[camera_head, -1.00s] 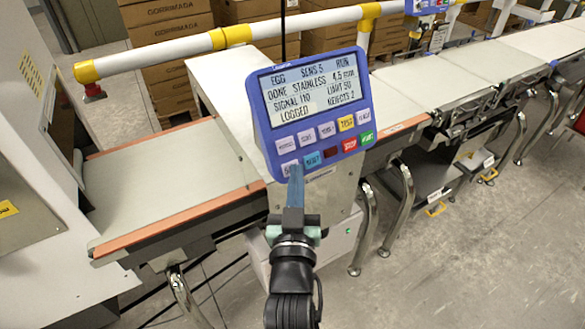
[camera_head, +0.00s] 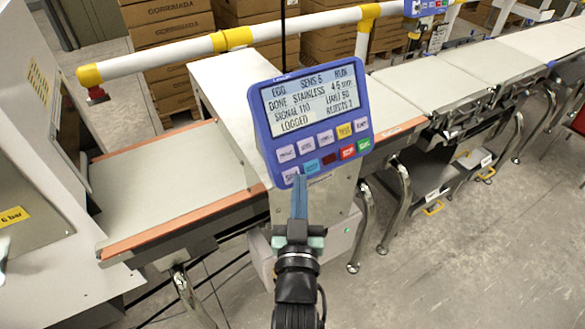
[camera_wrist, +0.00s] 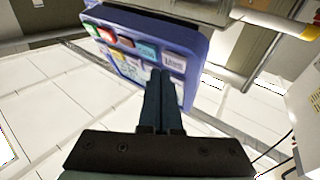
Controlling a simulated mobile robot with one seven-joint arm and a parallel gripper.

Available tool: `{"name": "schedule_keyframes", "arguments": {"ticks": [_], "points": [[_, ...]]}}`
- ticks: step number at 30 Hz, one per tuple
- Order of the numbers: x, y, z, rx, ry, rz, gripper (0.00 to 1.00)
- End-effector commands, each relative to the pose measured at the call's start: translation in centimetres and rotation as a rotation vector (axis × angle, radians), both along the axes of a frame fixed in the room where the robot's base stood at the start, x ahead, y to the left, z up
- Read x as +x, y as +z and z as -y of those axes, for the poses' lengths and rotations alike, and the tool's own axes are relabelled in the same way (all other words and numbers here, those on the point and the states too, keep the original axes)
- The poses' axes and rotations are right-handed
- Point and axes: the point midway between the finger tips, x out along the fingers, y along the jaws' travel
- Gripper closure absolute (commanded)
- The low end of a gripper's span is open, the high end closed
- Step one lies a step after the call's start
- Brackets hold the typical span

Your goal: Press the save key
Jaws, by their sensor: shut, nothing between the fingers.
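The blue control panel (camera_head: 262,130) has a lit screen (camera_head: 315,98) reading, among other lines, "DONE STAINLESS" and "LOGGED". The save key (camera_head: 290,174) appears to be the pale key at the lower left of the keypad; its label is only partly legible. In the wrist view, that pale key (camera_wrist: 174,62) sits at the end of the row beside the cyan key. My gripper (camera_head: 299,178) is shut and empty, its tips overlapping the panel's lower edge just right of the pale key. In the wrist view, my fingertips (camera_wrist: 161,73) appear in front of the keypad; contact is not visible.
A cyan key (camera_head: 312,167), a red stop key (camera_head: 347,152) and a green key (camera_head: 364,145) share the bottom row. A belt (camera_head: 170,185) with orange edges runs at left. A white and yellow rail (camera_head: 290,28) passes behind the panel.

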Motion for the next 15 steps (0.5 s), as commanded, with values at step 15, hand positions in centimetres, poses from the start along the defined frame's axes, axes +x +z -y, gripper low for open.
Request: {"name": "schedule_keyframes", "arguments": {"ticks": [15], "points": [[-0.46, 0.29, 0.12, 0.001, 0.001, 0.001, 1.0]]}}
